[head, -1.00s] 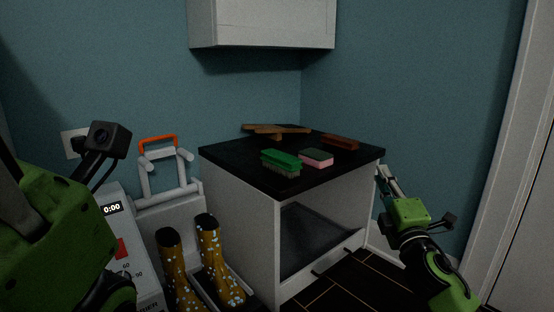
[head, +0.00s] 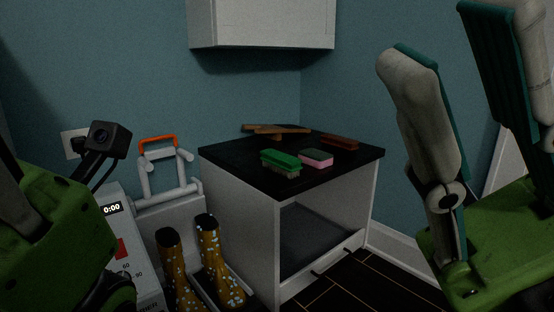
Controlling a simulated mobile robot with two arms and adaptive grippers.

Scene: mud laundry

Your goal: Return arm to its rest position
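My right gripper (head: 440,38) stands large and close at the right of the head view, fingers pointing up. Its two grey, teal-backed fingers are wide apart with nothing between them. It is clear of the cabinet and in front of the right wall. My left gripper (head: 45,240) shows only in part at the left edge, as a green body with a small camera on a bracket. Its fingertips are out of the picture, so its opening cannot be told.
A black-topped white cabinet (head: 240,158) with an open front bears a green brush (head: 280,160), a pink-green sponge (head: 316,158), a brown brush (head: 339,142) and wooden pieces (head: 268,130). Yellow patterned boots (head: 210,255) stand left. A wall cupboard (head: 262,24) hangs above.

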